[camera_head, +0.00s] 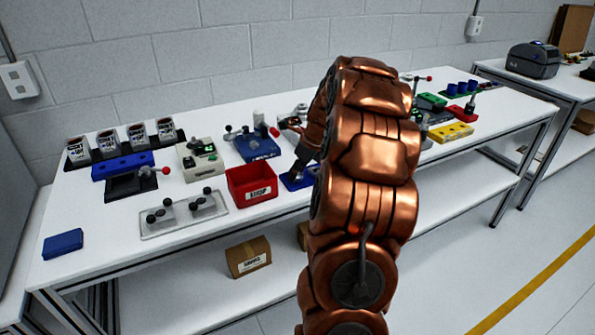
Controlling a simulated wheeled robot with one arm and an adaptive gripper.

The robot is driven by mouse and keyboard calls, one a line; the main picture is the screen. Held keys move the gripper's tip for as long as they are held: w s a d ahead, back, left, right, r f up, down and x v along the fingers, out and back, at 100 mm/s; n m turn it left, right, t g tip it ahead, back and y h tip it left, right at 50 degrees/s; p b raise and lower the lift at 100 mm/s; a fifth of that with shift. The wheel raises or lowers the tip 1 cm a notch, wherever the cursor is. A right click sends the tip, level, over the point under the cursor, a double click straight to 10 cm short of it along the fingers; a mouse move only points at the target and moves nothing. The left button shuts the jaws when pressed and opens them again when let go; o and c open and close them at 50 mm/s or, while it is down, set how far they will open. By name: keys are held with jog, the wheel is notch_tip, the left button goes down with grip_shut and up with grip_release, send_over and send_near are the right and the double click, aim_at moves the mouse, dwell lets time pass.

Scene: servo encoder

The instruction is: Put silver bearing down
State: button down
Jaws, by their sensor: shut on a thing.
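My gripper (297,172) is small and dark in the head view, at the left side of my copper arm. It points down over a low blue tray (296,184) just right of the red bin. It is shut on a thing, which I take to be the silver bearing. The bearing itself cannot be made out, as the fingers and arm hide it. I cannot tell whether it touches the tray. Part of the blue tray is hidden behind my arm.
The red bin (252,196) stands close left of my gripper. A blue fixture (258,147) is behind it. A clear plate with dark knobs (184,216) lies left, and a blue block (63,243) at the far left. A yellow block (451,132) is right of my arm. The front left table is mostly bare.

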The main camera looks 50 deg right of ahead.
jog(key=shift+f, duration=0.25)
jog(key=shift+f, duration=0.1)
jog(key=c, duration=0.7)
grip_release()
jog(key=b+v, duration=0.1)
jog(key=v, duration=1.1)
